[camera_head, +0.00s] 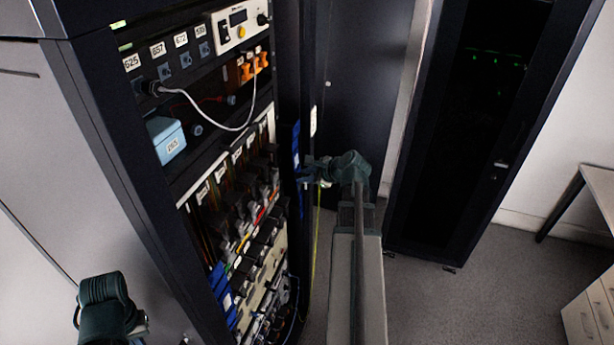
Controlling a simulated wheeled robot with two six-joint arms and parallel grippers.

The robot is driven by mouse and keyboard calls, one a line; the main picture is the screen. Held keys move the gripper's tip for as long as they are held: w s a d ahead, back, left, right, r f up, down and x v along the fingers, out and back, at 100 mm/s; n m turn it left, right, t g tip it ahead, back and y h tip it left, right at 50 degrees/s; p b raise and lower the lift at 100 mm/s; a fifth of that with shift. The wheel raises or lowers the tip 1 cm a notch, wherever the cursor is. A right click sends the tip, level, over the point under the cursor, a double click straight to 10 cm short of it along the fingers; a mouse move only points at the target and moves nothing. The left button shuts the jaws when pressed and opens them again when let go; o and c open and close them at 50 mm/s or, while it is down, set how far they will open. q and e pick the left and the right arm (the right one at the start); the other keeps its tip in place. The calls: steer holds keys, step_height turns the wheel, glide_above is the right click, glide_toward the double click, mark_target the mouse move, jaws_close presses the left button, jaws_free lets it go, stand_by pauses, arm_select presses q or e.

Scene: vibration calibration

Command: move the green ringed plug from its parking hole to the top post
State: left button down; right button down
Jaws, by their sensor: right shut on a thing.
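My right gripper (312,172) is at the right front edge of the open rack, beside a blue strip (297,145). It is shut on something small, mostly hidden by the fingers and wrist. A yellow-green cable (316,240) hangs down just below this gripper. I cannot make out a green ring, so I cannot tell whether the held thing is the green ringed plug. The parking hole and top post cannot be told apart at this size. Part of my left arm shows at the bottom left, but its fingers do not.
The open rack (110,150) holds a white meter unit (238,22), a light blue box (167,140), orange plugs (254,66) with a white cable, and several rows of dark connectors. A dark cabinet (470,130) stands to the right. Carpet is free between them, and a desk (598,185) stands far right.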

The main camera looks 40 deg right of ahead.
steer(key=shift+w+a, duration=0.35)
steer(key=shift+w, duration=0.3)
steer(key=shift+w+a, duration=0.3)
steer(key=shift+w, duration=0.35)
steer(key=shift+w+a, duration=0.35)
steer(key=shift+w, duration=0.3)
steer(key=shift+w+a, duration=0.25)
steer(key=shift+w, duration=0.2)
steer(key=shift+w+a, duration=0.2)
steer(key=shift+w, duration=0.25)
stand_by(2.3)
steer(key=c, duration=0.7)
jaws_free()
steer(key=shift+s, duration=0.1)
steer(key=shift+p+v, duration=1.55)
steer(key=shift+v, duration=0.85)
steer(key=p+v, duration=0.4)
steer(key=v, duration=0.3)
steer(key=shift+s+r, duration=0.15)
steer(key=shift+s, duration=0.05)
